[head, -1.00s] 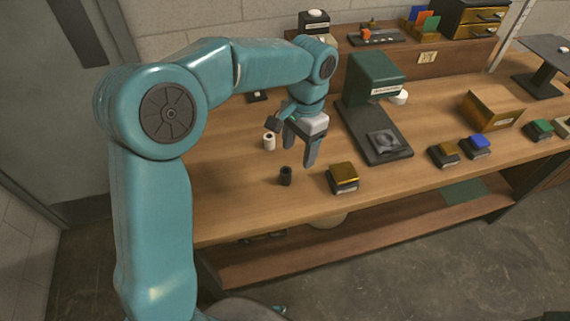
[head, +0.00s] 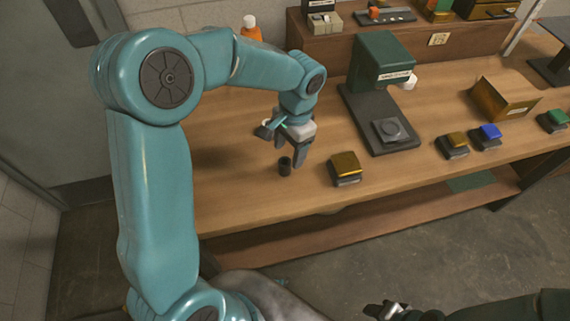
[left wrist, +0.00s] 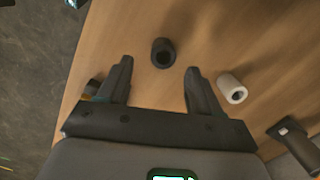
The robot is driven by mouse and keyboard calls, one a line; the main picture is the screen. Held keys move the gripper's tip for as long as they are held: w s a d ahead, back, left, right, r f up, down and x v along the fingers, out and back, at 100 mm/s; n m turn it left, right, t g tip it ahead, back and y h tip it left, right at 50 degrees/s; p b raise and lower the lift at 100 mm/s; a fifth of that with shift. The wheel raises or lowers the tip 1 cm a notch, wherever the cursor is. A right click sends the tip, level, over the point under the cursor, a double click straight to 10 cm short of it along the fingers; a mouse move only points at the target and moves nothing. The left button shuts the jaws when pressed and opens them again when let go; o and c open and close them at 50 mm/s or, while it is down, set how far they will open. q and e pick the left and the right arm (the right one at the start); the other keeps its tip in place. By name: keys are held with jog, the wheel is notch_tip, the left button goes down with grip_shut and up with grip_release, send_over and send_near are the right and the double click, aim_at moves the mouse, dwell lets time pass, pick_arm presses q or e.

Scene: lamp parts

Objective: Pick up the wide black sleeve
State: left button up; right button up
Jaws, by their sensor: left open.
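The wide black sleeve (head: 285,166) stands upright on the wooden table near its front edge. In the left wrist view the sleeve (left wrist: 163,53) shows its dark open end, just beyond the fingertips and between their lines. My left gripper (head: 289,156) is open and points down, close above and beside the sleeve in the head view. Its two fingers (left wrist: 159,70) have nothing between them. A white sleeve (left wrist: 231,88) lies outside the right-hand finger; in the head view it is mostly hidden behind the gripper. My right gripper (head: 386,309) is at the bottom edge, away from the table; its jaws are unclear.
A gold-topped block (head: 345,167) sits right of the black sleeve. A green press-like device (head: 380,62) on a dark base stands behind it. More small colored blocks (head: 490,135) and a gold box (head: 503,97) are further right. The table left of the sleeve is clear.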

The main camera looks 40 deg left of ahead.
aim_at(285, 161)
pick_arm(q)
jog(key=f, duration=0.3)
jog(key=s+f, duration=0.1)
jog(key=f, duration=0.1)
jog(key=shift+a+f, duration=0.25)
jog(key=shift+a, duration=0.1)
jog(key=shift+r, duration=0.1)
jog(key=c, duration=1.1)
